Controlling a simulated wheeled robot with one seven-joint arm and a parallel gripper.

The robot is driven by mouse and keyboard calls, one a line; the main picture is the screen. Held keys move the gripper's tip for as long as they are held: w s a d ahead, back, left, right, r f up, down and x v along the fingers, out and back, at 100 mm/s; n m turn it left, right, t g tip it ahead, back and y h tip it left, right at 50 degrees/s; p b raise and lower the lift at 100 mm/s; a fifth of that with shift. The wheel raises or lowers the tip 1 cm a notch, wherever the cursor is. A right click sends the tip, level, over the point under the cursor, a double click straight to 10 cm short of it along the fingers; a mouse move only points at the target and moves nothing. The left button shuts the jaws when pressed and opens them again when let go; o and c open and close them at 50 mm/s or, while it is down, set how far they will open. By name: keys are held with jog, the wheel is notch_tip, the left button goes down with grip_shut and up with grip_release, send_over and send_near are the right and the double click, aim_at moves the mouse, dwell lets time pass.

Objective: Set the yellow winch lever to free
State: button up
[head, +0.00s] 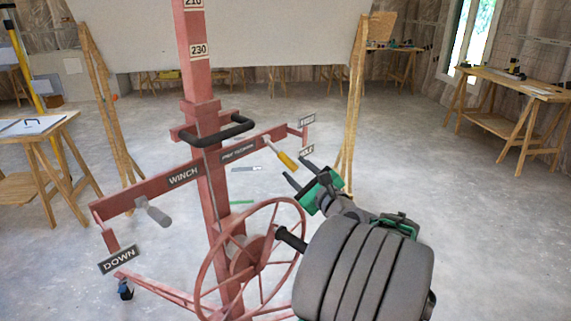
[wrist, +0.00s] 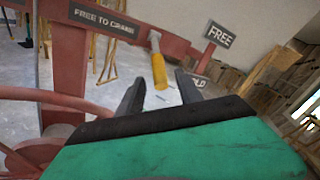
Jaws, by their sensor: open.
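The yellow winch lever (head: 287,160) hangs from the right part of the red crossbar and slants down to the right. In the wrist view the lever (wrist: 158,70) points down, with its lower end between my fingertips in the picture. The FREE plate (head: 307,119) is at the bar's right end, above the lever; the HOLD plate (head: 306,151) is below it, partly hidden by a finger in the wrist view. My gripper (head: 294,168) is open, its fingertips at the lever's lower end. I cannot tell whether they touch it.
The red mast (head: 212,190) carries a black handle (head: 225,130) and a spoked wheel (head: 205,285). A grey lever (head: 153,212) hangs on the left arm near the DOWN plate (head: 119,260). Wooden trestle tables stand left and right. The floor on the right is clear.

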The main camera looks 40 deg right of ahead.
aim_at(280, 154)
jog(key=x, duration=0.4)
jog(key=shift+w+d, duration=0.1)
jog(key=shift+w, duration=0.2)
jog(key=shift+c, duration=0.4)
grip_shut()
jog(key=shift+f, duration=0.1)
dwell(0.6)
